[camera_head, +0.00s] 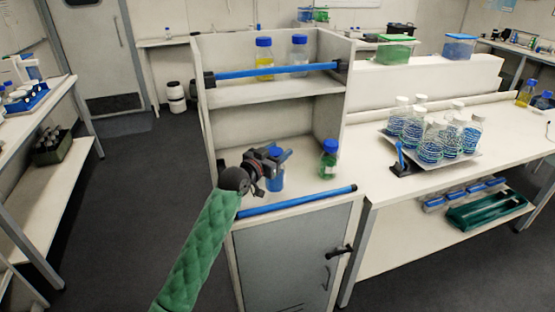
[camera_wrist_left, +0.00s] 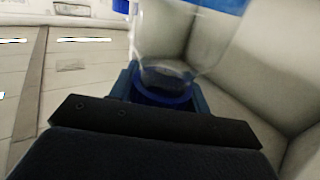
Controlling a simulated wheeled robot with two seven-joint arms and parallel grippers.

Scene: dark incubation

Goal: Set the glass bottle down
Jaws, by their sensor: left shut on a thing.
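My left gripper (camera_head: 272,163) is shut on a clear glass bottle (camera_head: 277,182) with blue showing on it, partly hidden behind the gripper. It holds the bottle over the front of the lower shelf (camera_head: 303,187) of the white cabinet. In the left wrist view the clear glass bottle (camera_wrist_left: 180,45) rises between the blue fingers of the left gripper (camera_wrist_left: 165,92). I cannot tell whether its base touches the shelf. My right gripper is in neither view.
A green bottle (camera_head: 328,160) with a blue cap stands to the right on the same shelf. A blue rail (camera_head: 300,200) runs along the shelf front. A yellow bottle (camera_head: 264,54) and a clear bottle (camera_head: 299,55) stand on the upper shelf. A tray of flasks (camera_head: 466,156) is on the right bench.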

